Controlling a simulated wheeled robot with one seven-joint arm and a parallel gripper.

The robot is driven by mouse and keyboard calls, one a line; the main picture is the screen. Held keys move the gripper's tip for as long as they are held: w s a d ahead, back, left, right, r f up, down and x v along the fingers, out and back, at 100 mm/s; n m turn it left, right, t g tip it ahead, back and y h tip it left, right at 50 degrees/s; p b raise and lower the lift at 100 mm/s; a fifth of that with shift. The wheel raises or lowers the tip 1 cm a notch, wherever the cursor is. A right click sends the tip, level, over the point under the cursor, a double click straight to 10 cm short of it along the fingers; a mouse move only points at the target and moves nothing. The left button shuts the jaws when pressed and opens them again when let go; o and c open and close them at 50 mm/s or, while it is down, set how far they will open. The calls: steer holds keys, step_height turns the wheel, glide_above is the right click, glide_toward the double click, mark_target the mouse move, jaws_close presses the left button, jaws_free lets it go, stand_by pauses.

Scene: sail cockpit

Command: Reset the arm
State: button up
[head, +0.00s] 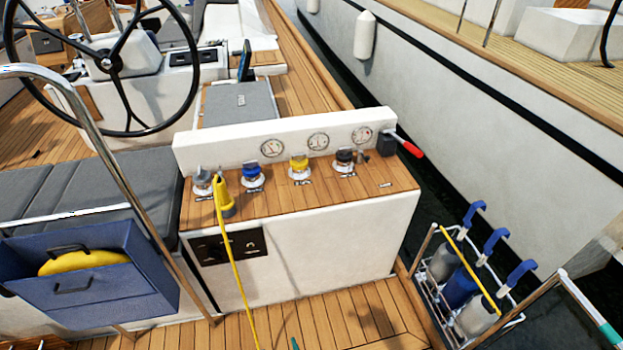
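My gripper and arm are not visible in the head view, so I cannot see whether the gripper is open, shut or holding anything. A white console (310,245) with a wooden top stands in the middle. A yellow plug (223,197) with a yellow cable (234,270) is at the left of the console top. Blue (252,174), yellow (299,167) and dark (345,160) capped fittings stand along the top. A red-handled lever (407,146) is at the right end.
A wire rack (452,318) with several blue-handled bottles stands at the lower right. A blue bag (100,290) holding something yellow and a curved metal rail (115,170) are at left. A steering wheel (110,64) is behind. Wooden deck (320,325) shows in front.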

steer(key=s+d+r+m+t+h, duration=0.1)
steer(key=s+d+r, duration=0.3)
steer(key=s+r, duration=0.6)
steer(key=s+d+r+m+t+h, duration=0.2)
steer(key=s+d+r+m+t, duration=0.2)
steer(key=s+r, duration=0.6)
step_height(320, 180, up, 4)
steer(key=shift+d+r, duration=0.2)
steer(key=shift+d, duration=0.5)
